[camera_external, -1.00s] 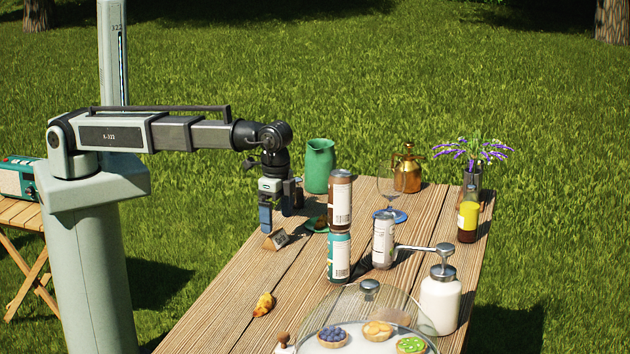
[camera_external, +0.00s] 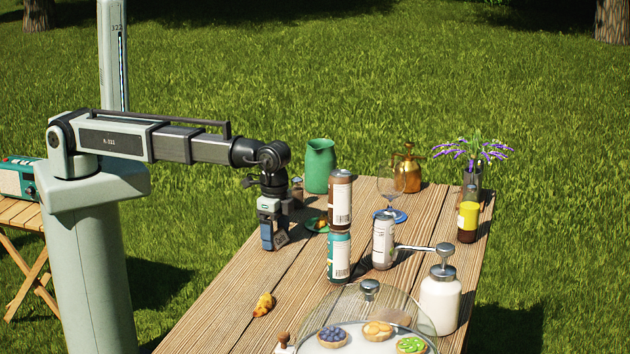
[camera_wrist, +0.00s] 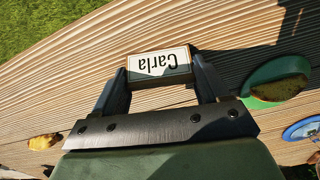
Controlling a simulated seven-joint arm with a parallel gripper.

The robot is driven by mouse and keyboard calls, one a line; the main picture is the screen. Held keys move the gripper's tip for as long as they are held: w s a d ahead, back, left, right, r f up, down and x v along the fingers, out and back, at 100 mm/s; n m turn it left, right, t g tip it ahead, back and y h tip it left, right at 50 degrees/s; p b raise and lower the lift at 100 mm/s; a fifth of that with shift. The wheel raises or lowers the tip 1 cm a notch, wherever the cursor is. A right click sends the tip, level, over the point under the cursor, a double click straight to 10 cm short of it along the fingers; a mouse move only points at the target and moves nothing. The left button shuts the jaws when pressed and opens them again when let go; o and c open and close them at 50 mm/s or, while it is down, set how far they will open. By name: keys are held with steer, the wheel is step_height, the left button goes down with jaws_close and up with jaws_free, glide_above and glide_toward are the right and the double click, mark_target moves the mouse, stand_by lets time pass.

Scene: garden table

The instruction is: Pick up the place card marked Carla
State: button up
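My gripper (camera_wrist: 159,68) points down at the table, with one finger against each end of the card and no clear gap at either side. In the outside view my gripper (camera_external: 273,238) is low over the left part of the table and hides much of the card.
A green saucer (camera_wrist: 275,84) lies right of my gripper in the wrist view. Stacked cans (camera_external: 340,228), a grey can (camera_external: 383,241) and a green pitcher (camera_external: 319,167) stand nearby. A yellow-orange item (camera_external: 263,304) lies nearer the front. The table between is bare.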

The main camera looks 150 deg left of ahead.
steer(key=c, duration=0.5)
